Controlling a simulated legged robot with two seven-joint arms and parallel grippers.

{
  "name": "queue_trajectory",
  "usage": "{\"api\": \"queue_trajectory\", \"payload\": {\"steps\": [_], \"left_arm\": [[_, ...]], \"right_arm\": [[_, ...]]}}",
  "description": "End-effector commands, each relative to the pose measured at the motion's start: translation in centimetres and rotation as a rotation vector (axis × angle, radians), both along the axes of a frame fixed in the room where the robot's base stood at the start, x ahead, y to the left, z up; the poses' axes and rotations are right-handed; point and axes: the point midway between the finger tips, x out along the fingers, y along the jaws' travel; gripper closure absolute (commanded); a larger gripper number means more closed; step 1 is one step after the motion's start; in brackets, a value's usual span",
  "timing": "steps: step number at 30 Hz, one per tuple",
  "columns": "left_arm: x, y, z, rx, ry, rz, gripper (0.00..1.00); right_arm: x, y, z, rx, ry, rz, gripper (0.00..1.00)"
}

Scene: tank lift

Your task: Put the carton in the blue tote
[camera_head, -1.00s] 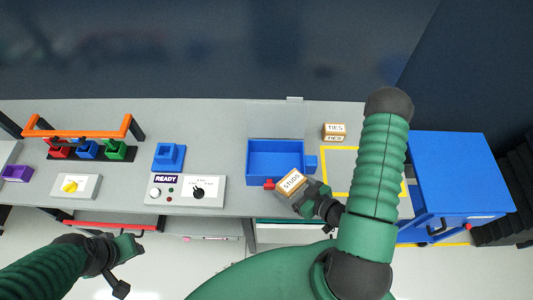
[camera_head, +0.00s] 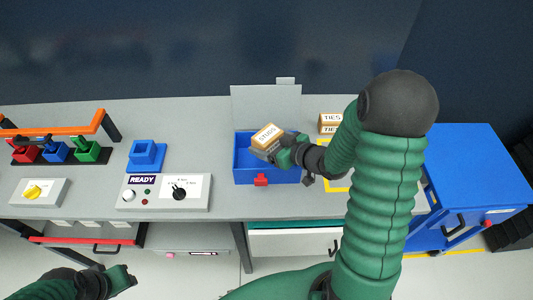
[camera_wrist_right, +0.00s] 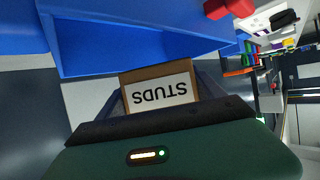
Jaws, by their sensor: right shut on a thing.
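The carton (camera_head: 266,136) is a small brown box with a white STUDS label. My right gripper (camera_head: 276,146) is shut on it and holds it over the blue tote, near its back right part. The right wrist view shows the carton (camera_wrist_right: 158,92) between the fingers, with the tote wall (camera_wrist_right: 130,40) beyond. The blue tote (camera_head: 243,178) is an open box on the bench with a red latch on its front. Its floor is partly hidden by the carton and gripper. My left gripper (camera_head: 122,280) is at the lower left, away from the bench; its jaws are unclear.
A second carton labelled TIES (camera_head: 330,123) stands right of the tote. A grey panel (camera_head: 266,104) stands behind the tote. A READY control box (camera_head: 165,192) and a blue block (camera_head: 146,154) are to the left. A large blue cabinet (camera_head: 480,170) is at the right.

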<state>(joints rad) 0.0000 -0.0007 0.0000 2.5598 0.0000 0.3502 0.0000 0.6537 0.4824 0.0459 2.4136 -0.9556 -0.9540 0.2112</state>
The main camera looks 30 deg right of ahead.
Motion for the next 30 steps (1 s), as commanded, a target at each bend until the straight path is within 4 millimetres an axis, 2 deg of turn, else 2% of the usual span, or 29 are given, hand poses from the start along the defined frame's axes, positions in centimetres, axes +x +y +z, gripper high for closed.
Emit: {"api": "queue_trajectory", "payload": {"steps": [2, 7, 29, 30], "left_arm": [[0.0, 0.0, 0.2, 0.000, 0.000, 0.000, 0.64], [0.0, 0.0, -0.1, 0.000, 0.000, 0.000, 0.64], [0.0, 0.0, -1.0, 0.000, 0.001, 0.000, 0.64], [0.0, 0.0, -1.0, 0.000, 0.001, 0.000, 0.64]], "right_arm": [[0.5, 0.0, -0.5, 0.003, 0.002, 0.002, 0.70], [0.5, 0.0, -3.3, 0.004, 0.003, 0.001, 0.70], [0.4, -0.1, -4.7, 0.000, 0.000, 0.001, 0.70], [0.4, -0.1, -4.8, 0.000, 0.002, 0.001, 0.20]]}}
